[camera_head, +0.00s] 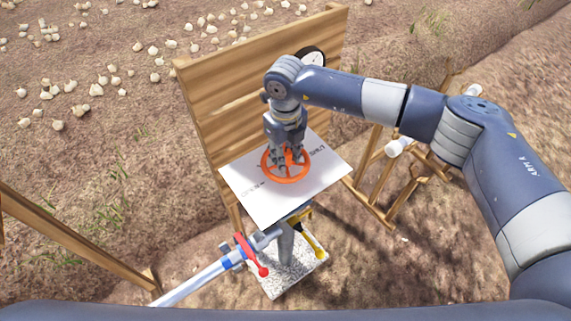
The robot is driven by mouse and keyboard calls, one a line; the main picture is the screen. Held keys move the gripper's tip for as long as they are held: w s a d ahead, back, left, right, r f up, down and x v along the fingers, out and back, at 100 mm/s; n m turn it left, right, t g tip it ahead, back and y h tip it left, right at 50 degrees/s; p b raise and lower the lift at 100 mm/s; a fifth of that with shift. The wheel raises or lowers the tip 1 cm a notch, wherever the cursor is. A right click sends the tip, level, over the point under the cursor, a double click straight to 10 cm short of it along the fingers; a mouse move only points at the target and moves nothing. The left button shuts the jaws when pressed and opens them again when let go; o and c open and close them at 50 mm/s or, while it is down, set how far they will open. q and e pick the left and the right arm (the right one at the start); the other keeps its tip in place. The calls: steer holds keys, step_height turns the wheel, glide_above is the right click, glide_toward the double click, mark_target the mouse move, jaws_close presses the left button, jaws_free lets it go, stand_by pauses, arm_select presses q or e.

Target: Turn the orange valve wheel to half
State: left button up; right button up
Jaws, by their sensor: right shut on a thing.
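The orange valve wheel (287,178) lies flat above a white plate (265,207) that carries lettering, in front of a wooden board. My right gripper (288,160) comes down from above and is shut on the wheel near its middle. The fingers hide part of the hub and the spokes. The lettering on the plate is too small and partly covered to read surely. My left gripper is not in view.
The wooden board (220,100) stands behind the wheel, with a round gauge (311,57) partly hidden by my arm. Below the plate are a pipe (197,283), a red lever (251,255) and a yellow lever (309,239). Wooden frames stand either side.

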mark_target(285, 152)
steer(key=n+b, duration=0.5)
steer(key=b, duration=0.1)
steer(key=shift+f+b, duration=0.2)
steer(key=shift+b, duration=0.1)
steer(key=shift+r+n+b, duration=0.2)
steer(key=shift+n+b, duration=1.3)
steer(key=shift+n, duration=0.3)
steer(key=o, duration=0.8)
steer(key=shift+r, duration=0.15)
step_height(285, 152, up, 12)
